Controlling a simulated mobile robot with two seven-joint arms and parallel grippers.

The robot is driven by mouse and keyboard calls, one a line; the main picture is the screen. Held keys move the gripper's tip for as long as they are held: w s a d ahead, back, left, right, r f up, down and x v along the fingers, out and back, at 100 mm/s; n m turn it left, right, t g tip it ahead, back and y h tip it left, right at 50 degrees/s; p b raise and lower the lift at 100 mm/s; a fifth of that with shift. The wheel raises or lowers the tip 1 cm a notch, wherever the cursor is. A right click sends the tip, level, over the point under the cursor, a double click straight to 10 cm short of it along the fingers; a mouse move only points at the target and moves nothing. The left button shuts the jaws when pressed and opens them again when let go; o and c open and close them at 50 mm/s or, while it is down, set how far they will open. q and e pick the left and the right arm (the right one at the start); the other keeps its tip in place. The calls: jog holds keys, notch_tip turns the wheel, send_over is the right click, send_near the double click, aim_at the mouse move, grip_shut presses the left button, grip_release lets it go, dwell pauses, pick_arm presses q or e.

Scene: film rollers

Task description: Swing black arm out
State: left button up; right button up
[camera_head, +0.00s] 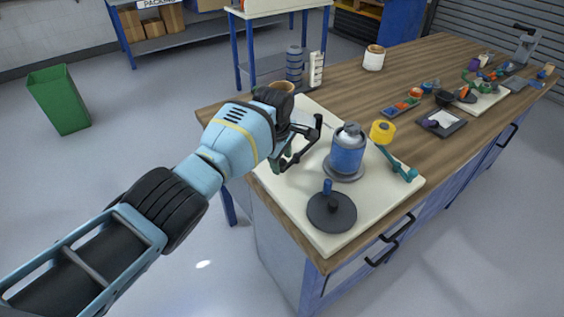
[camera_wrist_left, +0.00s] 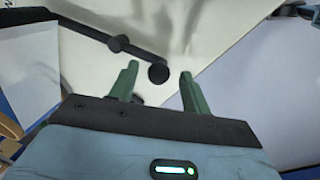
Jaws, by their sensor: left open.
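The black arm (camera_wrist_left: 138,52) is a thin dark bar with round knobs, lying over the white board (camera_wrist_left: 225,25). In the left wrist view its end knob sits in line with the gap between my left gripper's green fingertips (camera_wrist_left: 159,71), which are apart. I cannot tell whether they touch it. In the head view the black arm (camera_head: 307,149) shows beside my left gripper (camera_head: 288,147), at the board's left side, partly hidden by it. The gripper is open and holds nothing that I can see. My right gripper is not in view.
On the board (camera_head: 375,207) stand a blue canister (camera_head: 347,155), a black disc (camera_head: 331,213) with a blue peg, and a teal arm (camera_head: 396,163) by a yellow roll (camera_head: 382,132). Behind are a cup (camera_head: 374,58) and a striped blue stack (camera_head: 294,64).

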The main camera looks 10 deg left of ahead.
pick_arm(q)
jog(key=r, duration=0.3)
jog(key=r+p, duration=0.1)
jog(key=shift+s+a+r, duration=0.15)
jog(key=shift+s+r, duration=0.15)
jog(key=shift+r, duration=0.1)
jog(key=shift+s+r, duration=0.2)
jog(key=shift+r, duration=0.15)
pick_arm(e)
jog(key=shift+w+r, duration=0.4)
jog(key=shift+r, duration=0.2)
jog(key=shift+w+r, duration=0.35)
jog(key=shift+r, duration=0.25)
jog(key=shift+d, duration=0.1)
pick_arm(q)
jog(key=shift+f, duration=0.1)
